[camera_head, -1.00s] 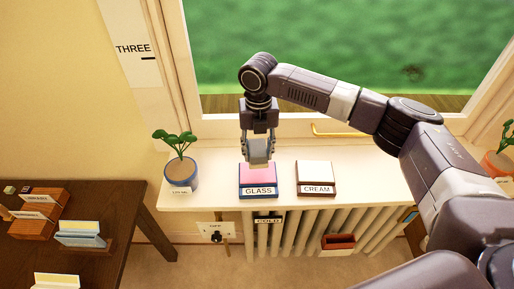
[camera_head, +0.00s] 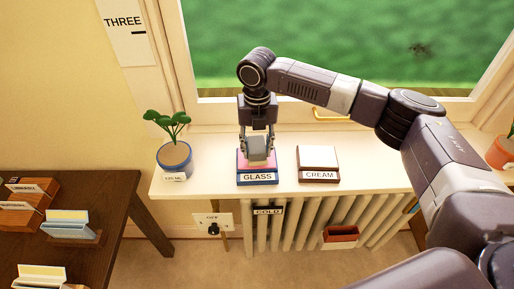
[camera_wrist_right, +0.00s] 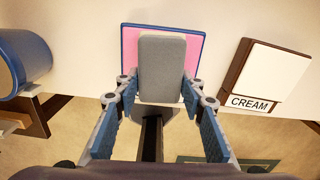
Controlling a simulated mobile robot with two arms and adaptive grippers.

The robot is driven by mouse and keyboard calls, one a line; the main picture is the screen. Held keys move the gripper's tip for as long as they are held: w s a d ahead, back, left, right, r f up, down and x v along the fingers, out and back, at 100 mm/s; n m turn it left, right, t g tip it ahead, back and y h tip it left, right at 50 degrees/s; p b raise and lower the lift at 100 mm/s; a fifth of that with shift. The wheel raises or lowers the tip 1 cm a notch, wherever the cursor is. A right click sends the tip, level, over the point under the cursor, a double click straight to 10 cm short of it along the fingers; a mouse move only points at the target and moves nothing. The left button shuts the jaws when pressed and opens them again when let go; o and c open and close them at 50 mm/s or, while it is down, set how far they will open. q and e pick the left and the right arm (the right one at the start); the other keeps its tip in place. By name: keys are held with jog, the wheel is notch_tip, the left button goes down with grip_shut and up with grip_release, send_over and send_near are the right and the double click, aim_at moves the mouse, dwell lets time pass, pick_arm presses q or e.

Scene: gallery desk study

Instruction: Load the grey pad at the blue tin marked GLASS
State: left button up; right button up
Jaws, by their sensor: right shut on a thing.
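The grey pad (camera_head: 258,147) is gripped between the fingers of my right gripper (camera_head: 257,153), which points down from above the windowsill. The blue tin marked GLASS (camera_head: 240,180) sits on the sill with a pink surface inside its rim. The pad is over this pink surface; I cannot tell whether they touch. In the right wrist view the grey pad (camera_wrist_right: 162,68) covers the middle of the pink surface, with the blue tin's rim (camera_wrist_right: 123,50) around it. My left gripper is not in view.
A brown tin marked CREAM (camera_head: 318,176) stands right of the blue tin, with a white top. A potted plant (camera_head: 174,158) stands to the left. Below are a radiator (camera_head: 300,222) with a COLD tag and a red-brown tray (camera_head: 341,234). A dark table (camera_head: 120,190) holds card racks.

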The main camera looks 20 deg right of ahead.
aim_at(257, 148)
jog(key=shift+f, duration=0.45)
dwell(0.8)
jog(key=shift+s+f+p, duration=0.15)
jog(key=shift+p, duration=0.2)
dwell(2.1)
notch_tip(257, 148, up, 7)
jog(key=p, duration=0.7)
jog(key=shift+r+p, duration=0.2)
jog(key=shift+p, duration=0.1)
jog(key=shift+w+f, duration=0.1)
jog(key=shift+w, duration=0.1)
